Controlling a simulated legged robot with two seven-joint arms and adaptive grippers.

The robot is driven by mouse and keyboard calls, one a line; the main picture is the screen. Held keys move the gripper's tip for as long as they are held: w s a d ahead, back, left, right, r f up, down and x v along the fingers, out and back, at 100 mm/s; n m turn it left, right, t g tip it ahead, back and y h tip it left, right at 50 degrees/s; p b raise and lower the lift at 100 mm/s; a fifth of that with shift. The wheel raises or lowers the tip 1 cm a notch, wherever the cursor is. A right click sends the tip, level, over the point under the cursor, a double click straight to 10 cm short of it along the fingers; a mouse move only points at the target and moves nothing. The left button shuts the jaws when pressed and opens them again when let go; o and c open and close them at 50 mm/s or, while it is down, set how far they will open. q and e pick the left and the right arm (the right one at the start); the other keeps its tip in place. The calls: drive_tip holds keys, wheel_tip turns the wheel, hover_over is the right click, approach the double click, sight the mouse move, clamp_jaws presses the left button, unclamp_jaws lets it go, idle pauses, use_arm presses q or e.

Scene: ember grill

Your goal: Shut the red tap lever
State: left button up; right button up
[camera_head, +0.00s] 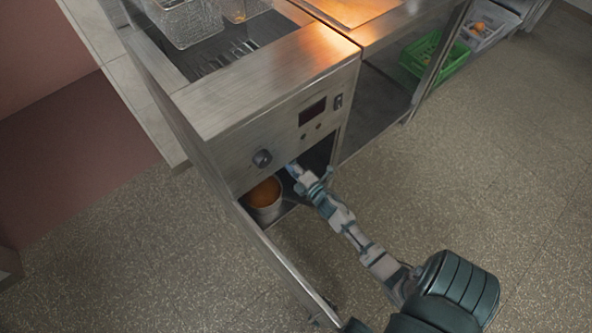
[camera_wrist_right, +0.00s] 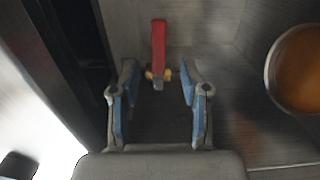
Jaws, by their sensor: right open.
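The red tap lever (camera_wrist_right: 158,38) shows in the right wrist view, at the top centre, with a brass-coloured fitting (camera_wrist_right: 158,74) at its lower end. My right gripper (camera_wrist_right: 158,90) is open, with one blue-padded finger on each side of the fitting. I cannot tell whether either finger touches it. In the head view my right arm reaches into the open cabinet under the fryer, and the gripper (camera_head: 292,168) is mostly hidden inside. The lever is hidden in the head view. My left gripper is not in view.
A metal pot of orange-brown liquid (camera_head: 264,196) stands in the cabinet, left of my right gripper; it also shows in the right wrist view (camera_wrist_right: 302,70). The open cabinet door (camera_head: 290,268) extends toward the front. A green crate (camera_head: 434,58) sits under the neighbouring counter. The floor on the right is clear.

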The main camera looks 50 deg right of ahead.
drive_tip(key=v, duration=0.5)
drive_tip(key=shift+d, duration=0.1)
idle(0.3)
